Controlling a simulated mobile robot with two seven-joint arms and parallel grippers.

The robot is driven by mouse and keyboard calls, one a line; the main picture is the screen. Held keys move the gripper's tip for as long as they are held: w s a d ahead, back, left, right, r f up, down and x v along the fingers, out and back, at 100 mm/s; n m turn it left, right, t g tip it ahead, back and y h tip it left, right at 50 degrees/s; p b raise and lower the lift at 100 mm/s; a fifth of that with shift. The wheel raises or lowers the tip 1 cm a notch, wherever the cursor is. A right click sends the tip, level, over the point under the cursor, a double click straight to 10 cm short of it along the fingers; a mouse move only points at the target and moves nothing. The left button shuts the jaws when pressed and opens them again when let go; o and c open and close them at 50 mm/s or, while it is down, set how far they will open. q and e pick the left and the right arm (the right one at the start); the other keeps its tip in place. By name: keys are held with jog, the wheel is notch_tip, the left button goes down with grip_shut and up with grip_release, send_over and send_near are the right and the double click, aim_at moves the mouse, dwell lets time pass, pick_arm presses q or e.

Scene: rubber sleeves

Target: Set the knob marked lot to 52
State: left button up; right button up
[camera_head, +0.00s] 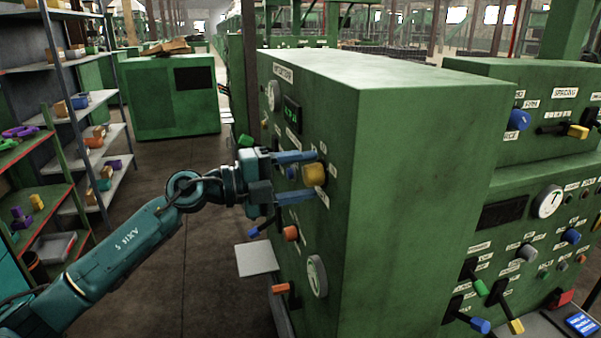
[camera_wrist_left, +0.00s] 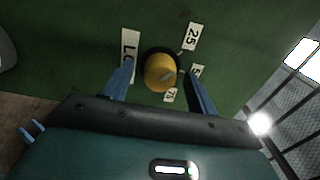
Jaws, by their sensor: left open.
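The yellow knob (camera_head: 314,174) sits on the side face of the green cabinet (camera_head: 420,130). In the left wrist view the knob (camera_wrist_left: 158,66) has a pale pointer mark aimed toward the right. A label starting "LO" (camera_wrist_left: 129,45) is left of it, partly hidden by a finger. Around it are a "25" label (camera_wrist_left: 192,36), a partly covered label (camera_wrist_left: 197,70) that seems to start with 5, and a label (camera_wrist_left: 170,96) that seems to start with 7. My left gripper (camera_head: 310,176) is open, its fingers on either side of the knob, with gaps visible. My right gripper is not in view.
The same panel carries an orange knob (camera_head: 291,233), a gauge (camera_head: 317,276) and a small lit display (camera_head: 292,115) near my left gripper. Shelves (camera_head: 95,165) with small parts stand at the left. Another control panel (camera_head: 540,220) is at the right.

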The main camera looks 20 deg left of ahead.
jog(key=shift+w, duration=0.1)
pick_arm(q)
jog(key=shift+c, duration=0.6)
jog(key=c, duration=0.9)
jog(key=shift+o, duration=0.2)
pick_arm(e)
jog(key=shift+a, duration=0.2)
